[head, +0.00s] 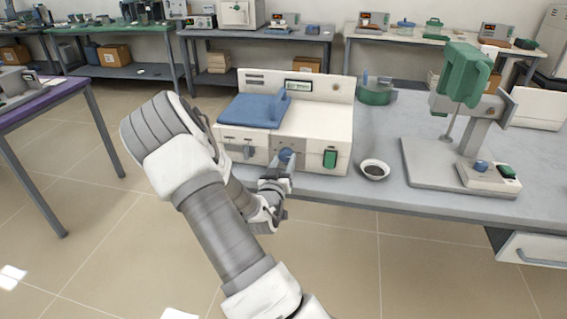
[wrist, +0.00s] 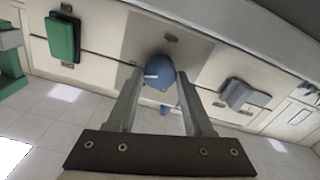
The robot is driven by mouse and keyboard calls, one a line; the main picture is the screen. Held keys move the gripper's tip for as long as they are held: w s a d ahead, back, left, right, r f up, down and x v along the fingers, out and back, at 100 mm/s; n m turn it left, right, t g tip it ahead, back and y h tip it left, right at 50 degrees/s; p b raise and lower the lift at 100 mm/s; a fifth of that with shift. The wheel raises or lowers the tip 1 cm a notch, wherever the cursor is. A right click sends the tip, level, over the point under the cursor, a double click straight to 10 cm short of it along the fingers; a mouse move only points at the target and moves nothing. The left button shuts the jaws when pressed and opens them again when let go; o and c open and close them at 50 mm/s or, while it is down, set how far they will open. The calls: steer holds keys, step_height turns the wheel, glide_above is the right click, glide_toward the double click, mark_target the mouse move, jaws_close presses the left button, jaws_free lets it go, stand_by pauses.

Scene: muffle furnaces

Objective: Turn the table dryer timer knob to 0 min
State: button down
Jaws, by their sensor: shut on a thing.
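The table dryer (head: 312,125) is a cream-white box with a blue lid (head: 252,110), standing at the near edge of the grey bench. Its blue timer knob (head: 286,155) is on the front face, between a grey latch and a green switch. In the wrist view the round blue knob (wrist: 160,72) shows a pale pointer mark towards its left side. My gripper (head: 285,164) is at the front face, shut on the knob. In the wrist view my gripper (wrist: 160,85) has one finger on each side of the knob. The scale marks are too small to read.
A green switch (head: 330,158) and a grey latch (head: 249,151) flank the knob on the dryer's front. A small dish with dark contents (head: 374,169) sits close to the right. A stand with a green head (head: 465,75) is farther right. The floor in front is clear.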

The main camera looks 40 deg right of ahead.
steer(key=n, duration=0.3)
steer(key=shift+n, duration=0.4)
steer(key=n, duration=0.3)
steer(key=shift+n, duration=0.3)
steer(key=n, duration=0.3)
steer(key=shift+n, duration=0.4)
steer(key=n, duration=0.4)
steer(key=shift+p, duration=0.35)
steer(key=n, duration=0.8)
steer(key=shift+n, duration=0.3)
steer(key=n, duration=0.3)
steer(key=shift+n, duration=2.1)
